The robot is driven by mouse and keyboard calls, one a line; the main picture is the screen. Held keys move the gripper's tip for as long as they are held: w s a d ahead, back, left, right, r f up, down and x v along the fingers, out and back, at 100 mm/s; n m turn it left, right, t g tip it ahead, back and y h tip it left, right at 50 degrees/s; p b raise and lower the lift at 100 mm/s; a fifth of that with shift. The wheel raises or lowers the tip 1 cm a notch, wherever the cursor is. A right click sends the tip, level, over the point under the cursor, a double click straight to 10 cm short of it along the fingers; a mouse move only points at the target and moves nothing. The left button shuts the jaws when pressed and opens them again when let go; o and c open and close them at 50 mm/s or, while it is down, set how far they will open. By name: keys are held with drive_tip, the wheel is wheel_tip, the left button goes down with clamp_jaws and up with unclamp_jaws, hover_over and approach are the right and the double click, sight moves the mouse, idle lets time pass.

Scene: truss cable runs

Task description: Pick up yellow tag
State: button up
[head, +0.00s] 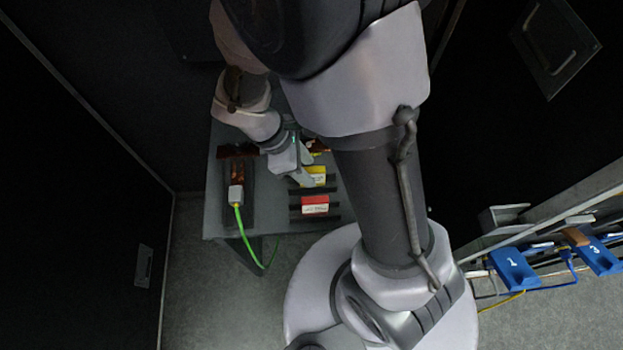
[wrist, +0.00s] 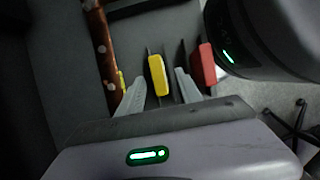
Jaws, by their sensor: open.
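The yellow tag (head: 319,174) stands in a slotted rack on a small grey table in the head view, partly hidden by my gripper (head: 306,178). In the wrist view the yellow tag (wrist: 157,76) shows between the two pale fingers of my gripper (wrist: 160,78). The fingers are apart, one on each side of it, and I see no contact. I cannot tell how far above the tag the fingertips are.
A red tag (head: 315,205) sits in the rack just in front; the wrist view shows it (wrist: 204,64) right of the right finger. Another yellow piece (wrist: 121,80) is partly behind the left finger. A grey plug (head: 236,194) with a green cable lies left.

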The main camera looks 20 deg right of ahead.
drive_tip(key=b+x, duration=0.2)
drive_tip(key=x, duration=0.2)
drive_tip(key=shift+w+f, duration=0.1)
clamp_jaws()
drive_tip(key=shift+r, duration=0.25)
